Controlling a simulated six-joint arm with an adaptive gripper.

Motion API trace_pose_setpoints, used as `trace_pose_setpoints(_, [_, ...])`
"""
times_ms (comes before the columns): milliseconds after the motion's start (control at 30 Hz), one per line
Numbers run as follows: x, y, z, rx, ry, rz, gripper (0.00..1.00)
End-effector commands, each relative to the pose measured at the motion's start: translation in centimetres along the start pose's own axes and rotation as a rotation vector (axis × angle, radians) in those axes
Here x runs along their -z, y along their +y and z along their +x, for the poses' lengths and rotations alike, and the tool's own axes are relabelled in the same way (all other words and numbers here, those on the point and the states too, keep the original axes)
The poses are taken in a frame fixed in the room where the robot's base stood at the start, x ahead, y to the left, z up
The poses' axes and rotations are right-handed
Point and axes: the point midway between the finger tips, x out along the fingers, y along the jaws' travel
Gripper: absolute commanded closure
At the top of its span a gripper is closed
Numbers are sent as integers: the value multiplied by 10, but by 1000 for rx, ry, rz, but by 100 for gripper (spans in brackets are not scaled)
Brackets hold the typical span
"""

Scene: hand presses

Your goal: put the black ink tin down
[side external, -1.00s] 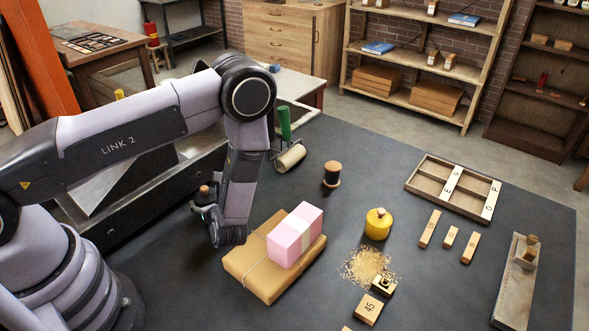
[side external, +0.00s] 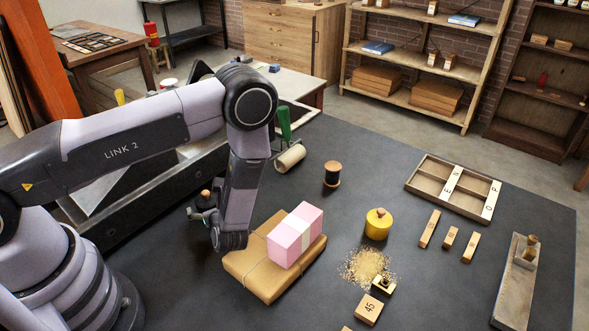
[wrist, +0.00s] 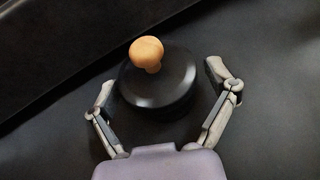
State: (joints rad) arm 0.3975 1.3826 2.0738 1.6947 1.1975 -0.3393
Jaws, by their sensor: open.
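The black ink tin (wrist: 158,85) is round and dark with a pale wooden knob on top. In the wrist view it stands on the dark tabletop between my open fingers. My gripper (wrist: 160,74) is open, with a finger on each side and a visible gap to the tin. In the side view the tin (side external: 204,200) is mostly hidden behind my wrist, with its knob showing. One spread finger shows to its left, low by the table. The tin's base is hidden in the side view.
A wrapped brown parcel (side external: 252,275) with a pink block (side external: 293,238) on it lies just right of my wrist. A dark raised edge runs behind the tin.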

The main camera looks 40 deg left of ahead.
Motion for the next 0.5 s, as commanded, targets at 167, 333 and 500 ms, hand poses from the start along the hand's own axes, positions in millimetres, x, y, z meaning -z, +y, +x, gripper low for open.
trace_pose_setpoints(167, [-3,-1,-12,5,1,1,15])
trace_pose_setpoints(333, [-3,-2,-48,8,1,0,15])
trace_pose_setpoints(500, [-3,-1,-86,7,0,0,15])
